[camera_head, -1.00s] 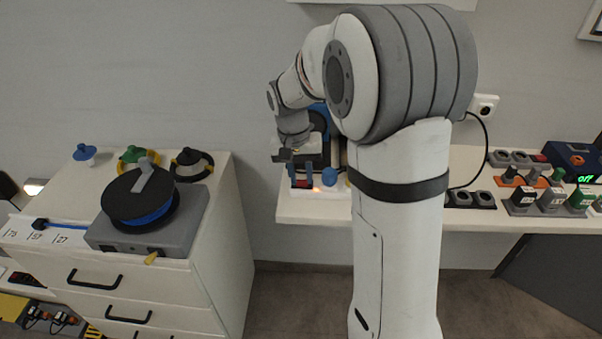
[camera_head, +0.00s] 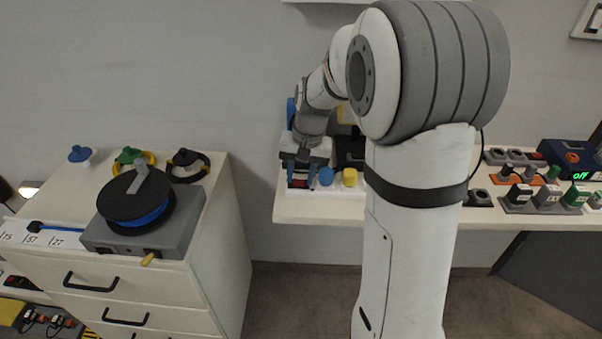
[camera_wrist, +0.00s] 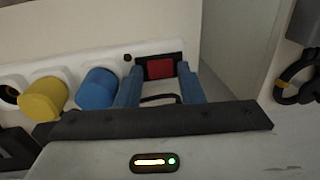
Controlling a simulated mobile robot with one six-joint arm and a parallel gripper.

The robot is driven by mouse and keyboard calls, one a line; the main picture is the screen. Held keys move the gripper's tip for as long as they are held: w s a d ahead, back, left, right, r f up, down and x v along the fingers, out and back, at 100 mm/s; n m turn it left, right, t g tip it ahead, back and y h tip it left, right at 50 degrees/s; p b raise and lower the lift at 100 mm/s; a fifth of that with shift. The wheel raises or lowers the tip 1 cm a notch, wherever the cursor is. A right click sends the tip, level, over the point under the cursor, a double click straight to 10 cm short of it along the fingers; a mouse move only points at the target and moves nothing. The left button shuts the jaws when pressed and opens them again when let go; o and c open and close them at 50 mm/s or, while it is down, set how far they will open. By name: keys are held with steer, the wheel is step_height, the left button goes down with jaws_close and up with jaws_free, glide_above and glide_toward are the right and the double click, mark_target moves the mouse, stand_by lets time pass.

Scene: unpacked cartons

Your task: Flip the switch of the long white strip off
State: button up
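The long white strip (camera_wrist: 105,65) runs across the upper part of the wrist view; its end also shows on the white table in the head view (camera_head: 336,191). Its red switch (camera_wrist: 160,68) sits in a black frame at the strip's end. A blue plug (camera_wrist: 97,89) and a yellow plug (camera_wrist: 44,99) stand in its sockets. My gripper (camera_wrist: 158,84) is open and empty, its two blue fingers on either side of the switch. In the head view my gripper (camera_head: 301,174) is over the switch end. I cannot tell whether the fingers touch the strip.
A drawer cabinet (camera_head: 225,235) stands left across a gap, with a cable reel (camera_head: 135,208) on a grey box. Dark items stand behind the strip. More sockets and plugs (camera_head: 545,197) and a blue device with a green "off" display (camera_head: 570,157) lie right.

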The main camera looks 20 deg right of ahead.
steer(key=shift+o, duration=1.2)
steer(key=shift+a, duration=0.1)
